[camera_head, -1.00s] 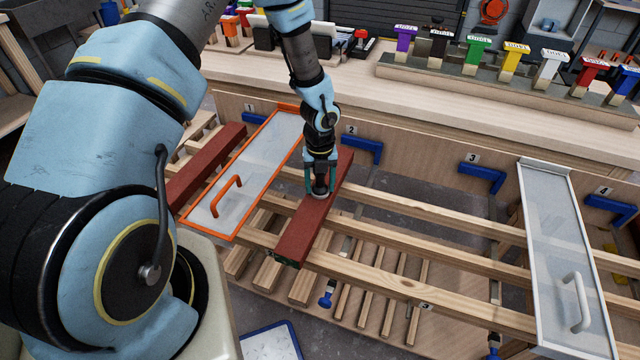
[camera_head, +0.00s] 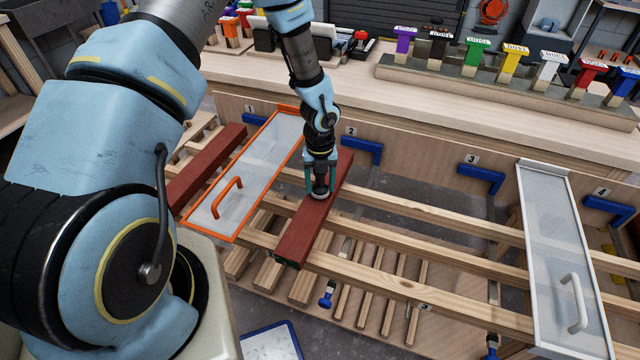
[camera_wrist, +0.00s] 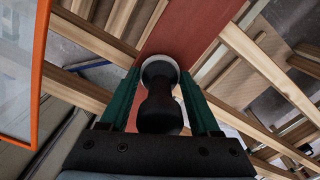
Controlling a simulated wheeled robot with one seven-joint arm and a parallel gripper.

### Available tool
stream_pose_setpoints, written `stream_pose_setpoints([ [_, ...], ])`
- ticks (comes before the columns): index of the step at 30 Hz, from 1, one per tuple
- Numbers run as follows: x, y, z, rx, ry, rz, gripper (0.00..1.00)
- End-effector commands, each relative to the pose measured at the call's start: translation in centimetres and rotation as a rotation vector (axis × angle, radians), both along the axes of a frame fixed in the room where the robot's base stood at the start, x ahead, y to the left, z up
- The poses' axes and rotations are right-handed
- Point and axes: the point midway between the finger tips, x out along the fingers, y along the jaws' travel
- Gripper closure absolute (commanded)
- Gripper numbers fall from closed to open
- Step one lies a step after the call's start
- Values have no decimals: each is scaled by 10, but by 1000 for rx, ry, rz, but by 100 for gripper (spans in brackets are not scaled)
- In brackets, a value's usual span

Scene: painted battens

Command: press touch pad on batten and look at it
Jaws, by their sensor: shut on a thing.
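A dark red batten (camera_head: 296,243) lies across the wooden rails, and it also fills the upper middle of the wrist view (camera_wrist: 190,32). My gripper (camera_head: 320,190) is over this batten, pointing down. In the wrist view my gripper (camera_wrist: 162,105) has its green fingers shut on a dark, round-ended touch pad (camera_wrist: 160,108). The pad's pale rim is against or very close to the red face; I cannot tell whether it touches. The face under the pad is hidden. A second red batten (camera_head: 205,165) lies further left.
An orange-framed clear panel with a handle (camera_head: 243,180) lies between the two battens. A white-framed panel (camera_head: 562,260) is at the right. Blue numbered brackets (camera_head: 482,178) line the bench front. Bare rails (camera_head: 430,215) span the middle right. Coloured-handled brushes (camera_head: 476,55) stand behind.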

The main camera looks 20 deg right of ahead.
Motion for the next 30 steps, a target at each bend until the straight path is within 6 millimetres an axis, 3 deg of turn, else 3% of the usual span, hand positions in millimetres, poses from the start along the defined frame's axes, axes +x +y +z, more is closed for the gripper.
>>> stream_pose_setpoints([
  [21,1,0,60,0,-1,1,77],
  [30,1,0,63,0,-1,0,77],
])
